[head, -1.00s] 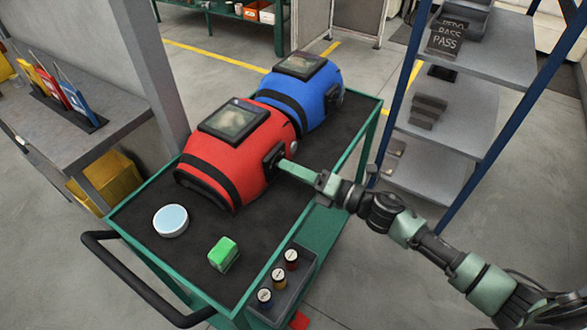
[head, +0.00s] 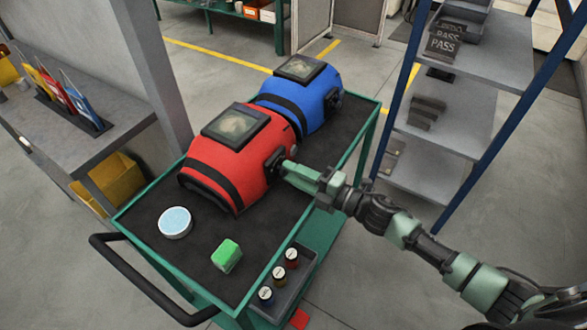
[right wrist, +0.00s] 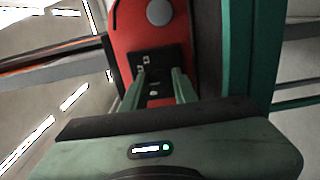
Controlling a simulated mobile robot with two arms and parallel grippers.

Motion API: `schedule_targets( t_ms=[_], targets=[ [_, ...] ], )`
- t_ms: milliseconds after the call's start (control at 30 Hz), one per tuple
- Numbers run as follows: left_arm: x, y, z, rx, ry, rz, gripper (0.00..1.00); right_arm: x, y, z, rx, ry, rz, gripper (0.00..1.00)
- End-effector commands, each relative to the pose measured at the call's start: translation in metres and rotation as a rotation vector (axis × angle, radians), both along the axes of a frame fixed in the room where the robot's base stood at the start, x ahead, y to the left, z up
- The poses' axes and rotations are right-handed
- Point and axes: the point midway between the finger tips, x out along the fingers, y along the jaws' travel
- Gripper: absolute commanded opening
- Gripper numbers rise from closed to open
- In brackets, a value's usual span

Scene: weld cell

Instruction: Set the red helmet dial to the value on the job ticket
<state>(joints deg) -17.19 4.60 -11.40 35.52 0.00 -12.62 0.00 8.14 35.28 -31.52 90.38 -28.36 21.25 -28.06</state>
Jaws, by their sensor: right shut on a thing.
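The red helmet (head: 228,165) lies on the dark top of the green cart (head: 150,185), its visor window facing up. A black control block (head: 274,161) is on its right side; it also shows in the right wrist view (right wrist: 146,62). My right gripper (head: 287,169) reaches in from the right, its fingertips at this block. In the right wrist view its two fingers (right wrist: 160,82) point at the black block, shut on the dial there. The dial is mostly hidden and its value cannot be read. Colored cards (head: 68,95) stand in a rack on the left bench; their writing is unreadable. My left gripper is not in view.
A blue helmet (head: 310,98) lies behind the red one. A white round tin (head: 175,222), a green block (head: 227,255) and a tray of small capped bottles (head: 280,275) are at the cart's near end. A blue-posted shelf (head: 440,125) stands close to my right arm.

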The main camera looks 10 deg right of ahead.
Motion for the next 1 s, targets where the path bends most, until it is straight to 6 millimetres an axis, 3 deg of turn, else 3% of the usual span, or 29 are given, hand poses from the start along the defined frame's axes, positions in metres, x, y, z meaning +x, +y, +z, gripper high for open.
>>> schedule_targets(
  t_ms=[1000],
  targets=[
    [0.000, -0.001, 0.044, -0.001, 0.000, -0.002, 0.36, -0.001, 0.000, -0.003, 0.637, 0.637, -0.002, 0.00]
  ],
)
